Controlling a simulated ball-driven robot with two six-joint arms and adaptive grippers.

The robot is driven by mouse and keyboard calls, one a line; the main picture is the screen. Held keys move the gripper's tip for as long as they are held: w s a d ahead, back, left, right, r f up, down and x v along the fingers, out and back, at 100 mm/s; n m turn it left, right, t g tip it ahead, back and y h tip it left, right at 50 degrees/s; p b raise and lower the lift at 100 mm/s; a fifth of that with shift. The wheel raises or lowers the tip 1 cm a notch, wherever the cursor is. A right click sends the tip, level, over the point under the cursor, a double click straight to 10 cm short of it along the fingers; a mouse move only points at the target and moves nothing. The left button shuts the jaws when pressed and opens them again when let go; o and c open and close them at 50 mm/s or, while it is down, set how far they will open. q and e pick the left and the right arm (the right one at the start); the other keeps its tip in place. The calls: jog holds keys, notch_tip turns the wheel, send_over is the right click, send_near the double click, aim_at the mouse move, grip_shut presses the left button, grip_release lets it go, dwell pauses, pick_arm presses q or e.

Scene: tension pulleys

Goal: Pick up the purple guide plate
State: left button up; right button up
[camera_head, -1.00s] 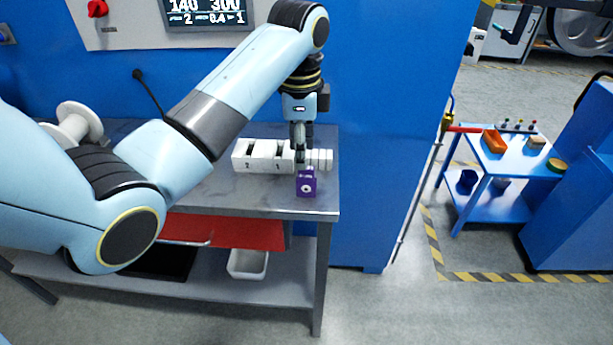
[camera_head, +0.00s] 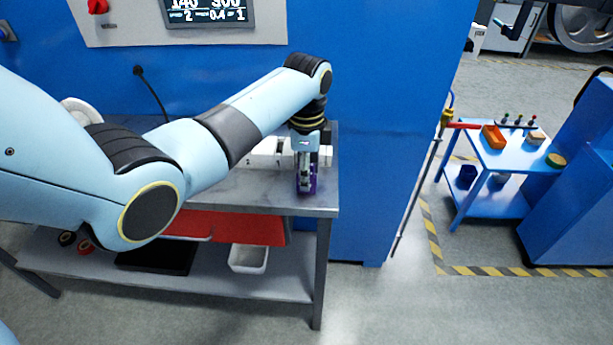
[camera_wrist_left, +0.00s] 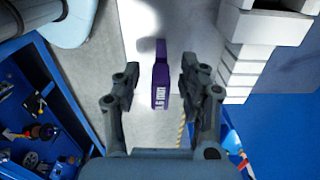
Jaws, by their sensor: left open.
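The purple guide plate (camera_head: 313,184) stands near the front right corner of the grey workbench (camera_head: 262,191), mostly hidden behind my left gripper in the head view. In the left wrist view the plate (camera_wrist_left: 161,80) shows as a narrow purple edge with white lettering. My left gripper (camera_head: 306,182) points down at the plate. In the wrist view its open fingers (camera_wrist_left: 159,78) lie on either side of the plate, with a gap visible on each side. My right gripper is in neither view.
A white numbered block holder (camera_head: 264,154) stands just behind the plate, partly covered by my arm. Below the bench top are a red drawer (camera_head: 238,228) and a shelf with a white bin (camera_head: 248,258). A blue cart (camera_head: 508,150) stands apart at right.

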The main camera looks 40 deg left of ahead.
pick_arm(q)
grip_shut()
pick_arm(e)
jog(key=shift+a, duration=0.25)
